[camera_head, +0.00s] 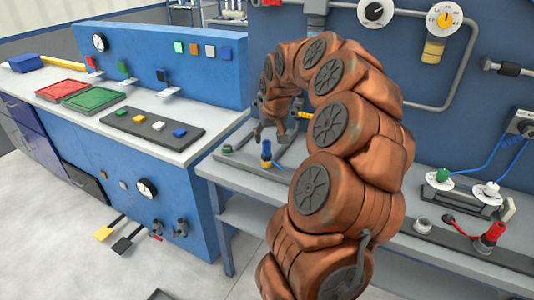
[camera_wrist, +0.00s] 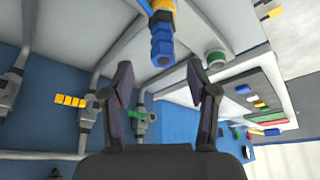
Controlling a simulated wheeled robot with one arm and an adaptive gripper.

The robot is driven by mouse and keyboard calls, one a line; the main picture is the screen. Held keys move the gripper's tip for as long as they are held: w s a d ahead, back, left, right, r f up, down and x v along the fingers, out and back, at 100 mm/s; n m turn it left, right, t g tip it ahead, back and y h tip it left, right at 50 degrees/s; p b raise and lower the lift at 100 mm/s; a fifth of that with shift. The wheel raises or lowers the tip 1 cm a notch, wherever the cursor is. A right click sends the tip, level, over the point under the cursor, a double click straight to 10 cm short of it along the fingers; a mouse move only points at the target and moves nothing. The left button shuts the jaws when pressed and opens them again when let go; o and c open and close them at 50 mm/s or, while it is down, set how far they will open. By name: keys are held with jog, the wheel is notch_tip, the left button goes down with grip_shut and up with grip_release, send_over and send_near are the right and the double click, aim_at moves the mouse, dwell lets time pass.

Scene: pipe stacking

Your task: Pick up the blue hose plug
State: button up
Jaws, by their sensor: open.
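The blue hose plug (camera_head: 266,149) stands upright on the grey bench panel in the head view, just below my gripper (camera_head: 269,132). In the wrist view the plug (camera_wrist: 162,46) shows as a ribbed blue body with a yellow band behind it, at the top centre. My gripper (camera_wrist: 160,72) is open there, with one dark finger on each side of the picture's middle. The plug's blue end lies just beyond the gap between the fingertips, roughly centred. Nothing is held. Whether a finger touches the plug cannot be told.
A green knob (camera_head: 227,149) sits left of the plug; it also shows close to the right fingertip in the wrist view (camera_wrist: 216,60). Grey pipes (camera_wrist: 100,70) run behind. A red plug (camera_head: 494,232) stands at the right.

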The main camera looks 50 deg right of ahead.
aim_at(266, 147)
jog(key=shift+a+p+x, duration=0.2)
jog(key=shift+p+x, duration=0.55)
jog(key=shift+x, duration=2.6)
grip_shut()
